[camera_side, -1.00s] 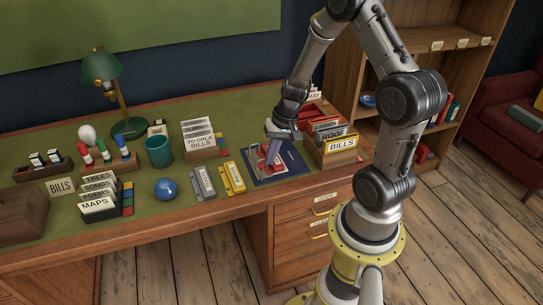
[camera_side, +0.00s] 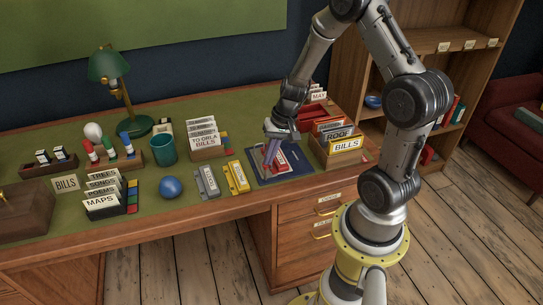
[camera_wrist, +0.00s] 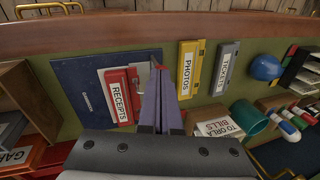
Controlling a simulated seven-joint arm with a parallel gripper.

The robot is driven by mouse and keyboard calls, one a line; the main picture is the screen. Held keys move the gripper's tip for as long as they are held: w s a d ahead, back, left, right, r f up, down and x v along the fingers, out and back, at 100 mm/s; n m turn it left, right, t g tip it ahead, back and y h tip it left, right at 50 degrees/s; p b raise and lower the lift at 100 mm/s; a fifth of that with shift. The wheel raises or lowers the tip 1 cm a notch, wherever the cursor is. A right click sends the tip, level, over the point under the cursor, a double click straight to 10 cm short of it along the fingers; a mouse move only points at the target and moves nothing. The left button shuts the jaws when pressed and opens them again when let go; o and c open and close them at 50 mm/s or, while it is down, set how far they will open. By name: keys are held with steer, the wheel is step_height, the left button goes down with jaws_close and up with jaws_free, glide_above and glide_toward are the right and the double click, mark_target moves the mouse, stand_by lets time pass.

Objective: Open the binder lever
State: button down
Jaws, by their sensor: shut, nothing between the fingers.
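The dark blue binder (camera_side: 262,179) lies on the desk below my gripper; in the wrist view it is at the left (camera_wrist: 85,68). A red piece labelled RECEIPTS (camera_wrist: 119,95) is on its right part, and it also shows in the side view (camera_side: 290,165). My gripper (camera_wrist: 158,72) is shut and empty, its purple fingers pointing down beside the red piece. A small bit of red shows at the fingertips; I cannot tell whether it is the lever or whether they touch it. In the side view the fingers (camera_side: 267,168) partly cover the red piece.
A yellow PHOTOS piece (camera_side: 236,178) and a grey TICKETS piece (camera_side: 207,181) lie to the left of the binder. A wooden box of cards labelled BILLS (camera_side: 334,158) stands close to its right. A blue ball (camera_side: 170,187) and a teal cup (camera_side: 162,150) are farther left.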

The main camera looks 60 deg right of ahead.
steer(key=shift+w+a, duration=0.25)
steer(key=shift+w+a+g+h, duration=0.4)
steer(key=shift+a+g+h, duration=0.05)
steer(key=shift+g+h, duration=0.05)
steer(key=shift+w+a+f, duration=0.1)
steer(key=shift+w+a, duration=0.2)
steer(key=shift+w+a+f, duration=0.2)
steer(key=shift+w+a, duration=0.25)
steer(key=shift+w+a+f, duration=0.15)
steer(key=shift+w+a, duration=0.25)
steer(key=shift+w, duration=0.05)
steer(key=shift+s+d, duration=0.1)
steer(key=shift+s+d+f, duration=0.25)
steer(key=shift+s+d, duration=0.2)
